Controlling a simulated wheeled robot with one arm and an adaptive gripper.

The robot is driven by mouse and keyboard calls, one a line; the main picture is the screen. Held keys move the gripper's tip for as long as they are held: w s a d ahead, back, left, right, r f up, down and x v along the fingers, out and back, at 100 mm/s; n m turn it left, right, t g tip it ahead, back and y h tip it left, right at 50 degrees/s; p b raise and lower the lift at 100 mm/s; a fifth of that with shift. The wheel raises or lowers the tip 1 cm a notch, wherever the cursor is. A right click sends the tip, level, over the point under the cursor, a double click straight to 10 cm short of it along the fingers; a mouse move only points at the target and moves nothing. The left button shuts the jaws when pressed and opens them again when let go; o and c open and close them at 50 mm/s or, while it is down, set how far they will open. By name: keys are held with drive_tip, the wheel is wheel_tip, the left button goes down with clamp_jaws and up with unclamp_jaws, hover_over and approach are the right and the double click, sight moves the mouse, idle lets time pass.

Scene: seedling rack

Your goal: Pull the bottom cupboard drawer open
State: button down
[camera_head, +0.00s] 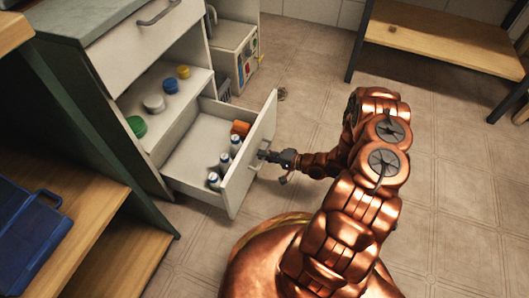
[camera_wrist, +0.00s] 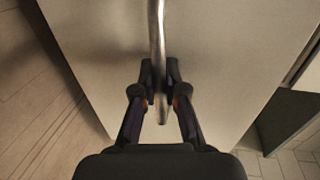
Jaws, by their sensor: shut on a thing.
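The bottom cupboard drawer (camera_head: 249,170) stands pulled out from the cupboard in the head view, its inside showing. My gripper (camera_head: 266,156) is at the handle. In the wrist view, my gripper (camera_wrist: 160,85) is shut on the metal handle (camera_wrist: 157,35), with a dark finger on each side. The pale drawer front (camera_wrist: 100,50) fills much of that view.
An open shelf above the drawer holds a green lid (camera_head: 136,126), a white one (camera_head: 154,103) and yellow and blue ones. A closed upper drawer (camera_head: 140,45) is above. A wooden bench (camera_head: 440,40) stands at the back right. Tiled floor around my arm is clear.

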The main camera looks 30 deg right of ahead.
drive_tip(key=shift+s+d, duration=0.1)
drive_tip(key=shift+d, duration=0.1)
drive_tip(key=c, duration=1.2)
unclamp_jaws()
drive_tip(key=shift+s, duration=0.1)
drive_tip(key=v, duration=1.1)
drive_tip(key=shift+s+d, duration=0.25)
drive_tip(key=shift+d, duration=0.05)
